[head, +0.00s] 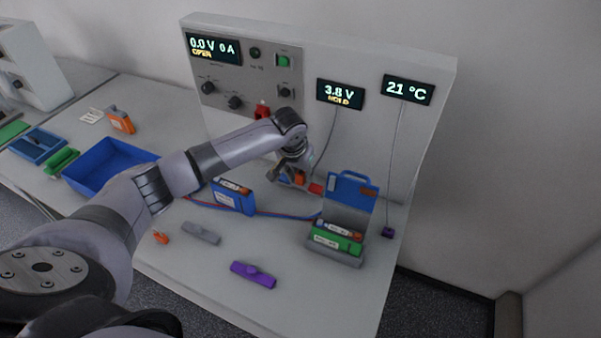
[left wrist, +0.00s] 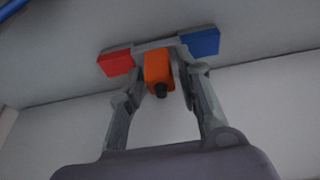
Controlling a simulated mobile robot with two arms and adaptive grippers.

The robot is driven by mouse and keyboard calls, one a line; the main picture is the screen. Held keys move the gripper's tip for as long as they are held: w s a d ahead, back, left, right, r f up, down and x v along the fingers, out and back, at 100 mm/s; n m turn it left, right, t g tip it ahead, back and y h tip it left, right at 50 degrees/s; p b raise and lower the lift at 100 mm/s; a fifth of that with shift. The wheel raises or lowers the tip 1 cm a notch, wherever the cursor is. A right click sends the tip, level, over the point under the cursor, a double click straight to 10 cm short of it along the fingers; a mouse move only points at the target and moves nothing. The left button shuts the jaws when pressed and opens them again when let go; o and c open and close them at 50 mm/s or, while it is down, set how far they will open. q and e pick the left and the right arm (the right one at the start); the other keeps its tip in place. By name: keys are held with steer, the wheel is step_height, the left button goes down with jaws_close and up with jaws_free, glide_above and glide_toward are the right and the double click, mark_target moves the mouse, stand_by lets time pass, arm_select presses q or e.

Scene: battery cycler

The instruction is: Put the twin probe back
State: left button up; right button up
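The twin probe appears as an orange body (left wrist: 158,66) with a black stub in the left wrist view, and as a small orange patch in the head view (head: 299,178). My left gripper (head: 292,181) is low over the bench in front of the cycler panel. Its fingers stand on both sides of the orange body and seem shut on it. A red block (left wrist: 116,62) and a blue block (left wrist: 201,42), joined by a grey bar, lie just beyond the fingers. I cannot tell whether they touch the probe. My right gripper is out of view.
The cycler panel (head: 280,92) stands behind, its meter (head: 340,94) reading 3.8 V HOLD. A blue battery (head: 233,197) is left of the gripper. A purple piece (head: 253,275) and a blue tray (head: 103,168) lie nearby.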

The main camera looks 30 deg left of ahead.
arm_select(q)
steer(key=shift+o, duration=0.7)
steer(key=shift+r, duration=0.3)
steer(key=b+v, duration=0.1)
steer(key=v, duration=1)
steer(key=shift+r+b, duration=0.3)
steer(key=shift+r, duration=0.05)
steer(key=shift+s, duration=0.15)
